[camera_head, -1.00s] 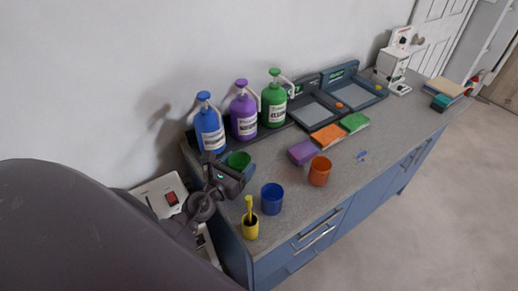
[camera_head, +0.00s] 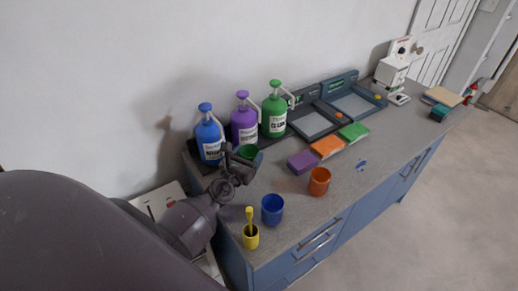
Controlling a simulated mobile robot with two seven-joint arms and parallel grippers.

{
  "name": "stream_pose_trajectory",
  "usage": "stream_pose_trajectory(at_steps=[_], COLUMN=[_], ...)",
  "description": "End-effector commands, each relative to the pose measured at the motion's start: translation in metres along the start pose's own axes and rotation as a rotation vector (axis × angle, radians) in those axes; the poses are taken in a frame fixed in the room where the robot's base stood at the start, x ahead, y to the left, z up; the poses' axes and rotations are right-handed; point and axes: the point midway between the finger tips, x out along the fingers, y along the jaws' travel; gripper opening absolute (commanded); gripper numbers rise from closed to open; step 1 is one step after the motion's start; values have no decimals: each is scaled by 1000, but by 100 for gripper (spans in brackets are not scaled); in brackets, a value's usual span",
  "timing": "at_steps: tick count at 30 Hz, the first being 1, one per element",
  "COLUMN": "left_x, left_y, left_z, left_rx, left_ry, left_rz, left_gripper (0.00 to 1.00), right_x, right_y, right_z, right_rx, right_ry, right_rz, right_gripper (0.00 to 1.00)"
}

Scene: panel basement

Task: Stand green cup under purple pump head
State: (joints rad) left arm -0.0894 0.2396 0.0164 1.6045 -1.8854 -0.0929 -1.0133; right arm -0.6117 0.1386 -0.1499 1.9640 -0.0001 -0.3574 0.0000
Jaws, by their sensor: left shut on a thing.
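The purple pump bottle (camera_head: 244,126) stands between a blue pump bottle (camera_head: 209,138) and a green pump bottle (camera_head: 274,118) along the wall. Its purple pump head (camera_head: 242,95) is at the top. The green cup (camera_head: 248,151) is upright just in front of the purple bottle, below its pump head. My left gripper (camera_head: 243,160) comes from the front left and is shut on the green cup, hiding part of its side. I cannot tell whether the cup touches the surface or is exactly below the spout. My right gripper is not in view.
A blue cup (camera_head: 272,209), an orange cup (camera_head: 319,181) and a yellow holder (camera_head: 250,237) stand on the grey counter (camera_head: 290,233) in front. Purple, orange (camera_head: 327,146) and green blocks lie right of the bottles, before two dark trays. A white machine (camera_head: 391,72) stands farther right.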

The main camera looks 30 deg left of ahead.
Motion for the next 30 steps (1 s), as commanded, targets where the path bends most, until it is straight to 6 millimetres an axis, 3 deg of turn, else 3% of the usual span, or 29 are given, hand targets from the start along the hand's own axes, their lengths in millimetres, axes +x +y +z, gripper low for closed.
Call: stream_pose_trajectory(at_steps=[6, 12, 16, 24, 30], left_x=[45, 68, 71, 71, 71], left_y=[0, 0, 0, 0, 0], left_z=[2, 0, -3, -33, -34], left_rx=[2, 0, 0, 2, -1], left_ry=[-3, -1, 1, 1, -1], left_rz=[0, -1, -1, -1, 0], left_gripper=[39, 39, 39, 39, 39], right_x=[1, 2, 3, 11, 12], right_y=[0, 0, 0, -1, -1], right_z=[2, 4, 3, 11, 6], right_rx=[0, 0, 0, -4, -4], right_ry=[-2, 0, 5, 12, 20], right_rz=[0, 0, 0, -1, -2], right_gripper=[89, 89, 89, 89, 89])
